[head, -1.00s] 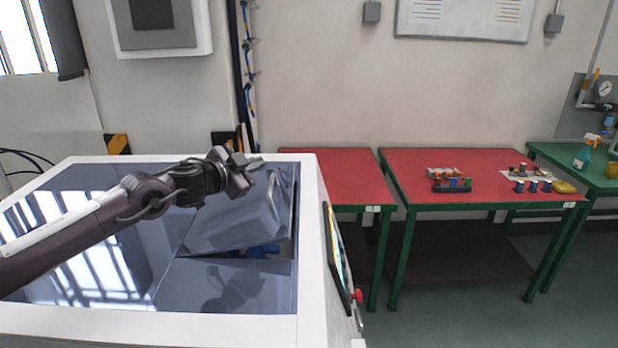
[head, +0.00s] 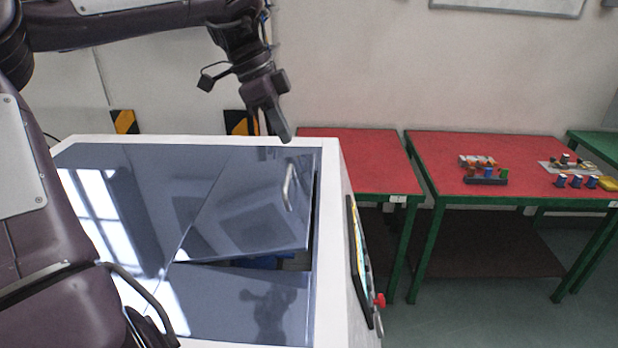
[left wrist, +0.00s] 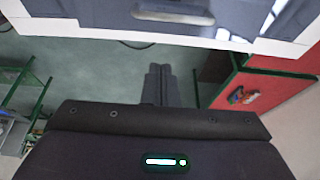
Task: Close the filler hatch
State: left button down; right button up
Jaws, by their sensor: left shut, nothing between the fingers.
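The filler hatch (head: 250,205) is a dark glossy panel with a curved metal handle (head: 290,187) near its right edge, set in the top of the white generator cabinet (head: 335,245). It stands slightly raised, with a dark gap and something blue showing under its near edge. My left gripper (head: 286,136) points down above the cabinet's far right corner, shut and empty, apart from the hatch and handle. In the left wrist view its fingers (left wrist: 159,80) are together, with the cabinet edge and the handle (left wrist: 172,17) at the top. My right gripper is not in view.
A screen panel with a red knob (head: 379,300) sits on the cabinet's right side. Red-topped tables (head: 365,165) stand to the right, one with small coloured parts (head: 485,172). The wall is close behind the cabinet. The air right of my left gripper is clear.

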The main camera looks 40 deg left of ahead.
pick_arm(q)
jog(key=p, duration=0.3)
send_near(309, 194)
jog(key=x, duration=0.5)
jog(key=shift+w+d, duration=0.15)
jog(key=shift+d, duration=0.1)
jog(key=shift+f, duration=0.55)
jog(key=shift+w+f, duration=0.1)
jog(key=b+x, duration=0.1)
jog(key=x, duration=0.2)
jog(key=shift+s+a+b, duration=0.1)
jog(key=shift+s+b, duration=0.15)
jog(key=shift+b, duration=0.15)
jog(key=shift+w+f, duration=0.15)
jog(key=shift+f, duration=0.2)
jog(key=shift+w+r, duration=0.15)
